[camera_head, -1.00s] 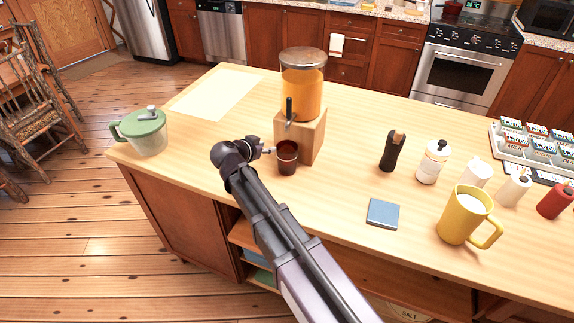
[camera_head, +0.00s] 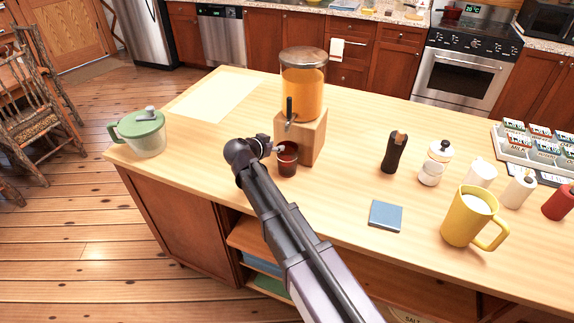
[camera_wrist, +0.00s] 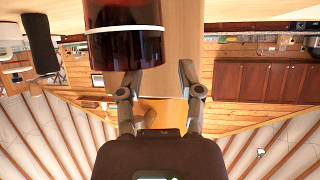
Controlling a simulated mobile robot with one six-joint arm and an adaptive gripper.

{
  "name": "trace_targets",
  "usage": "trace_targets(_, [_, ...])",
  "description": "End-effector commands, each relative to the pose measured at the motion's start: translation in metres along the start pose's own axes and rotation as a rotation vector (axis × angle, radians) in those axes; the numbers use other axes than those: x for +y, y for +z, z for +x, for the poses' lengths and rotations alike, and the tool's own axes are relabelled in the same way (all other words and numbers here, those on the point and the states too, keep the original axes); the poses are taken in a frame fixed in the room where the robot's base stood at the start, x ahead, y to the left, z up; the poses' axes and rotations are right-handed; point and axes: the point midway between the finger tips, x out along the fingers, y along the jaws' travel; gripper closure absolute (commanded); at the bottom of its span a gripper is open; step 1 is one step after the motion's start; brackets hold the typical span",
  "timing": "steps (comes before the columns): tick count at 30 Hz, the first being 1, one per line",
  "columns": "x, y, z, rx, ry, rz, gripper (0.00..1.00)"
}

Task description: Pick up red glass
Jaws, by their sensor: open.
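The red glass (camera_head: 287,160) is a small dark red cup. It stands upright on the wooden counter in front of the drink dispenser's wooden stand. My gripper (camera_head: 277,147) is at its left side, very close to it, and partly overlaps its rim in the head view. In the wrist view, the red glass (camera_wrist: 125,35) looms large at the top, inverted, just beyond the fingertips. My gripper (camera_wrist: 158,75) has its fingers spread apart there, with the glass shifted toward the left finger. I cannot tell whether a finger touches it.
The dispenser (camera_head: 303,88) with orange liquid stands on its wooden block (camera_head: 312,140) right behind the glass. A green-lidded pitcher (camera_head: 143,133) is at the left. A black bottle (camera_head: 394,152), blue coaster (camera_head: 386,215) and yellow mug (camera_head: 468,217) stand to the right. Counter between is clear.

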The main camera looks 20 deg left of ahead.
Motion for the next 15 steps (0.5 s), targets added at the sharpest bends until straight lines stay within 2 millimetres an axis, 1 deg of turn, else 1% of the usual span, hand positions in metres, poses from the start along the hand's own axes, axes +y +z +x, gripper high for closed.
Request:
trace_targets(1, [-0.001,0.002,0.009,0.000,0.002,0.000,0.52])
trace_targets(6, [0.000,0.001,0.025,0.000,0.001,0.000,0.52])
trace_targets(15, [0.000,0.000,0.027,0.000,0.000,0.000,0.52])
